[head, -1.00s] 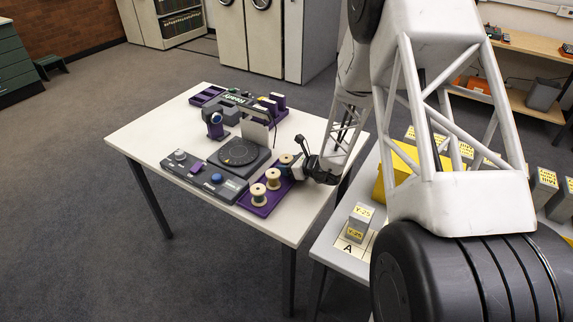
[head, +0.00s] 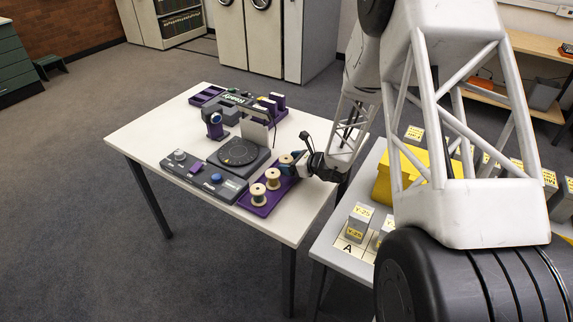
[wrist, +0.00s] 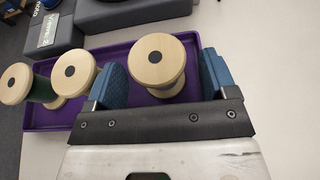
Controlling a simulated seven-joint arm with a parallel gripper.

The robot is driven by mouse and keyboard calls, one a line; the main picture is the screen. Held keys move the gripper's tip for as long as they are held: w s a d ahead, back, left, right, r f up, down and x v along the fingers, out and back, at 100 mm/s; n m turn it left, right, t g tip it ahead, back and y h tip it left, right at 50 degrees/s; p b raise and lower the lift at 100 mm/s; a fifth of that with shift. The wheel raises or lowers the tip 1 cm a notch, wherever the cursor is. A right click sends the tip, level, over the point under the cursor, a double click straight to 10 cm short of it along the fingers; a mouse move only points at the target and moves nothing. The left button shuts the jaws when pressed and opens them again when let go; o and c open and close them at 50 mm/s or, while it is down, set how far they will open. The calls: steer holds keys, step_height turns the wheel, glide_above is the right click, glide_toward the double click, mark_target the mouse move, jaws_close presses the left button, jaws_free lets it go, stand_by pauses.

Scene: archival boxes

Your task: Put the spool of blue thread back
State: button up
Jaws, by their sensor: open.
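My gripper (head: 291,168) is at the right end of the purple tray (head: 248,205), beside a spool (head: 286,159). In the wrist view, my gripper (wrist: 161,72) is open, with one blue finger on each side of a pale wooden spool (wrist: 156,60). That spool is over the purple tray (wrist: 118,52); its thread colour is hard to make out. Two more spools stand to its left: a middle spool (wrist: 74,73), partly hidden by the left finger, and a far-left spool (wrist: 16,83) with dark green thread. No spool is clearly blue.
A grey device with a round turntable (head: 238,151) and a control panel with knobs (head: 203,176) stand left of the tray on the white table (head: 150,132). A second table on the right holds a yellow box (head: 386,180) and small grey labelled boxes (head: 358,222).

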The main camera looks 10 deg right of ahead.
mark_target(290, 163)
steer(key=shift+v, duration=2.8)
steer(key=shift+s, duration=0.1)
steer(key=s+a+r+n+g, duration=0.3)
steer(key=s+a+r+n, duration=0.2)
steer(key=s+r+n, duration=0.25)
steer(key=s+a+r+n+g, duration=0.4)
steer(key=s+a+r+n, duration=0.15)
steer(key=s+r, duration=0.3)
steer(key=s+d+r+n+h, duration=0.2)
steer(key=s+r+n+h, duration=0.2)
steer(key=s, duration=0.7)
steer(key=s+d+r+n+h, duration=0.2)
steer(key=s+r+n+h, duration=0.3)
steer(key=s+r+n, duration=0.3)
steer(key=s+n, duration=0.1)
steer(key=s, duration=0.3)
steer(key=shift+d+n+h, duration=0.3)
steer(key=shift+n, duration=0.1)
steer(key=shift+s, duration=0.1)
